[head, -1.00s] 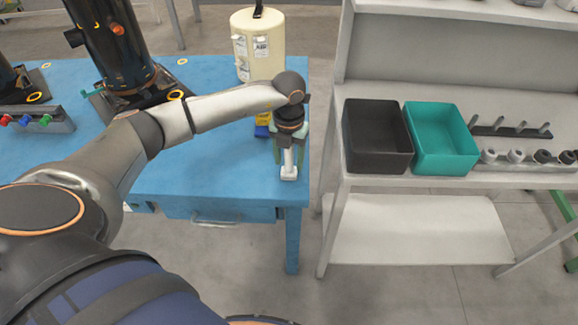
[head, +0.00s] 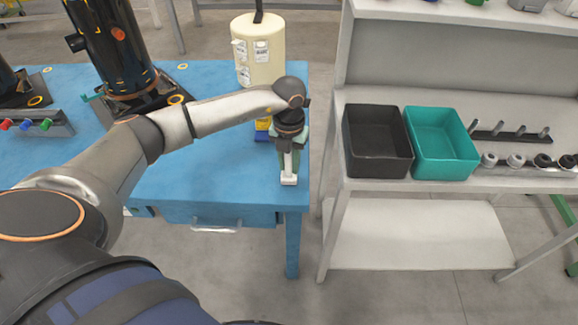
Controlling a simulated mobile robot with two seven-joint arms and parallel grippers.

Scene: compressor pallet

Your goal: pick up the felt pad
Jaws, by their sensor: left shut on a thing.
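My left gripper (head: 289,165) is at the front right corner of the blue table (head: 215,185), pointing down. It is shut on a small white piece (head: 289,179), which seems to be the felt pad and shows below the fingers. The piece is at or just above the table top; I cannot tell whether it touches. My left arm crosses the table from the lower left and hides part of it. My right gripper is not in view.
Yellow and blue blocks (head: 262,127) sit just behind the gripper. A cream cylinder (head: 258,50) and a dark compressor (head: 115,45) stand further back. On the right, a grey bench holds a black bin (head: 376,150) and a teal bin (head: 440,150). A gap separates table and bench.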

